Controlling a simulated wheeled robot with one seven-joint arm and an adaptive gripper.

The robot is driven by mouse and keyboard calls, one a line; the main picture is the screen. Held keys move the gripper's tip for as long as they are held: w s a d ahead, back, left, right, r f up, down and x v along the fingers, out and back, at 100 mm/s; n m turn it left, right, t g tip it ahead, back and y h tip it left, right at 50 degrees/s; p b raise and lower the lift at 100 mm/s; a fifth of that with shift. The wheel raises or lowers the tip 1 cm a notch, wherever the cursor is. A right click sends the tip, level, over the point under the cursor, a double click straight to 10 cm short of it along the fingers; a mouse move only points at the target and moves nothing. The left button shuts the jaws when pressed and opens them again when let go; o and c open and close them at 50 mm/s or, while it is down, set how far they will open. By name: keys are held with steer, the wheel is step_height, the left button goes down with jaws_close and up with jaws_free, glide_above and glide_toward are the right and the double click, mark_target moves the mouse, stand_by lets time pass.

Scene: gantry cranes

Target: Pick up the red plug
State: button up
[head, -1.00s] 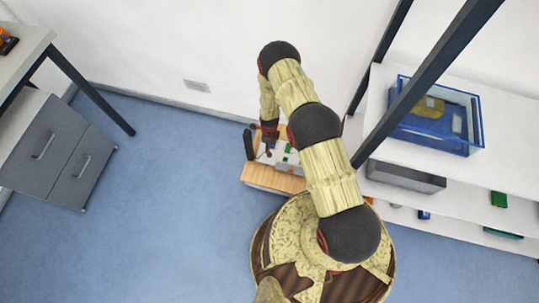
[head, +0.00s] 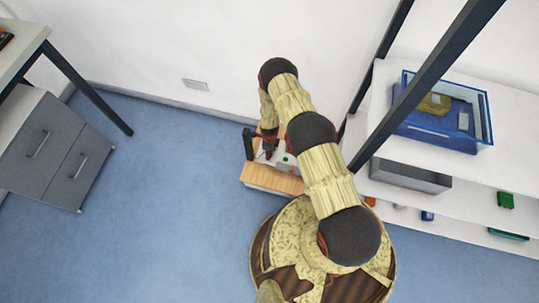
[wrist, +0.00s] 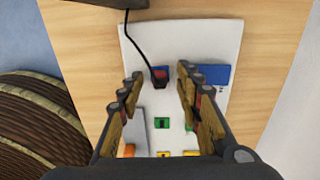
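The red plug (wrist: 160,74) shows in the wrist view on a white panel (wrist: 225,45), at the end of a black cable. It appears to sit at a blue block, partly covering it. My gripper (wrist: 159,82) is open, with one finger on each side of the plug and visible gaps between. I cannot tell how far above the plug the fingertips are. In the head view my gripper (head: 268,150) is over the wooden-topped box (head: 272,181), and the plug cannot be made out there.
On the panel lie a wide blue block (wrist: 213,75), a green block (wrist: 162,124) and a grey plate (wrist: 135,130). A shelf (head: 455,205) with a blue bin (head: 440,137) stands at the right. A grey drawer cabinet (head: 55,150) stands at the left, with open blue floor between.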

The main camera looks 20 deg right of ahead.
steer(key=shift+c, duration=1.2)
jaws_close()
steer(key=shift+r, duration=0.1)
